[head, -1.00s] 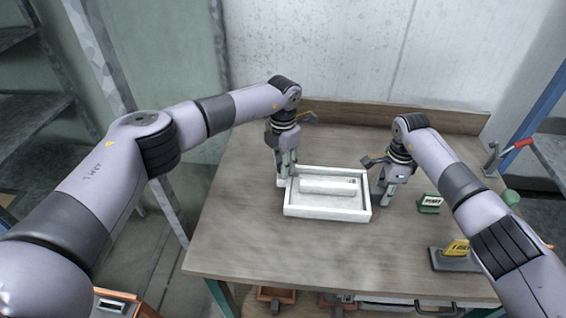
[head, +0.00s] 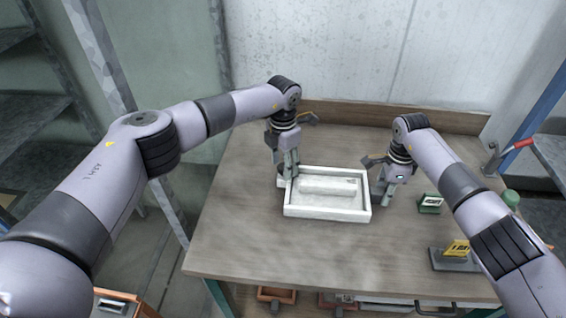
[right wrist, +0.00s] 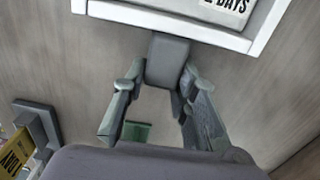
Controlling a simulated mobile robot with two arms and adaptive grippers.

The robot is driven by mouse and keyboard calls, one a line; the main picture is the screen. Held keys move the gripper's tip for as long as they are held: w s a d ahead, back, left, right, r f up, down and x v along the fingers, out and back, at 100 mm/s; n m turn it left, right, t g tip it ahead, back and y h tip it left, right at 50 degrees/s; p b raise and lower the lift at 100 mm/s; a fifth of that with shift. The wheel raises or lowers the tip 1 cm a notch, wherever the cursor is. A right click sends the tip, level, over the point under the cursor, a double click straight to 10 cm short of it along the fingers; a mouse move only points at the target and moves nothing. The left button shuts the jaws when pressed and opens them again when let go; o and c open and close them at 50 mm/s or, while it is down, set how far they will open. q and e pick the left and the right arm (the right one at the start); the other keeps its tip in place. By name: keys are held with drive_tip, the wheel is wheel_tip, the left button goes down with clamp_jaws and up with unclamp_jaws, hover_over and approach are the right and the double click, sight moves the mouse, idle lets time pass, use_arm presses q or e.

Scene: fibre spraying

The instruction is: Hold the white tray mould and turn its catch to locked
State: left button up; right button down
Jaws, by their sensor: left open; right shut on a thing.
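The white tray mould (head: 325,214) lies flat on the table, with a long raised white form (head: 328,187) inside it. My right gripper (head: 381,190) is low at the mould's right side. In the right wrist view its fingers are shut on a grey block (right wrist: 168,58) that sticks out from the mould's rim (right wrist: 180,25). My left gripper (head: 287,174) is open, pointing down at the mould's back left corner. Its fingers hide that corner, so I cannot make out the catch or its position. A label inside the mould shows part of the word DAYS (right wrist: 228,6).
A small green block with a white label (head: 430,204) stands right of the mould. A grey tool with a yellow tag (head: 455,257) lies at the front right. The table (head: 250,250) is clear in front and to the left.

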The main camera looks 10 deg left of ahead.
sight(283, 166)
use_arm(q)
wheel_tip(283, 166, up, 12)
idle(0.6)
use_arm(e)
drive_tip(key=c, duration=1.2)
unclamp_jaws()
